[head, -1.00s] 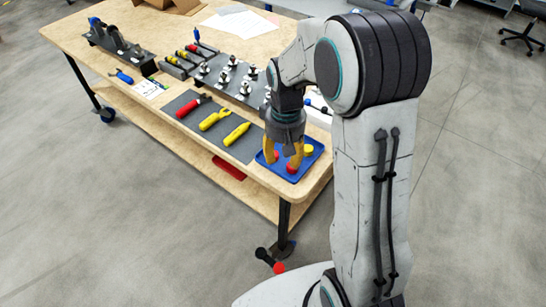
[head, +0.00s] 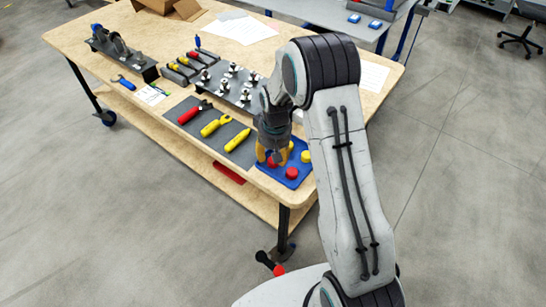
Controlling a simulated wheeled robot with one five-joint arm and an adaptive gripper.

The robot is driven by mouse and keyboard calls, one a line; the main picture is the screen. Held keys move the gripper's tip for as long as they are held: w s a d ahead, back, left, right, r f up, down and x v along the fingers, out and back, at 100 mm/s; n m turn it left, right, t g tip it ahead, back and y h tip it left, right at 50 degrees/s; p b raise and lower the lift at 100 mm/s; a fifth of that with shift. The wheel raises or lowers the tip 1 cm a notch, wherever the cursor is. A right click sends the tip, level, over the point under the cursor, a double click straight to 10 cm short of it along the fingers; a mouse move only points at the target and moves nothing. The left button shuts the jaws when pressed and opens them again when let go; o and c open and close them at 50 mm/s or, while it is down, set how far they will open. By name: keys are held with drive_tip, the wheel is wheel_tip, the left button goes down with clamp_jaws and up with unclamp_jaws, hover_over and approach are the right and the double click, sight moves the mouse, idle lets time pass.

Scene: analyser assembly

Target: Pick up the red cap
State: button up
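Two red caps stand in the blue tray (head: 304,174) at the near right corner of the bench. One red cap (head: 272,162) shows between my gripper's yellow fingers, and the other red cap (head: 291,173) is to its right, nearer the tray's front edge. My gripper (head: 272,158) points down over the left part of the tray. Its fingers look spread, one on each side of the left red cap as seen from here. I cannot tell whether they touch it.
A yellow cap (head: 306,156) stands at the tray's right, close to my arm. A grey mat (head: 212,130) with red and yellow tools lies left of the tray. A dark rack (head: 231,85) with metal fittings is behind. The bench's front edge is close to the tray.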

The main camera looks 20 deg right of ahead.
drive_tip(key=shift+w+f+p, duration=0.1)
drive_tip(key=shift+f+p, duration=0.7)
drive_tip(key=shift+f, duration=0.55)
drive_tip(key=shift+c, duration=0.2)
drive_tip(key=c, duration=0.4)
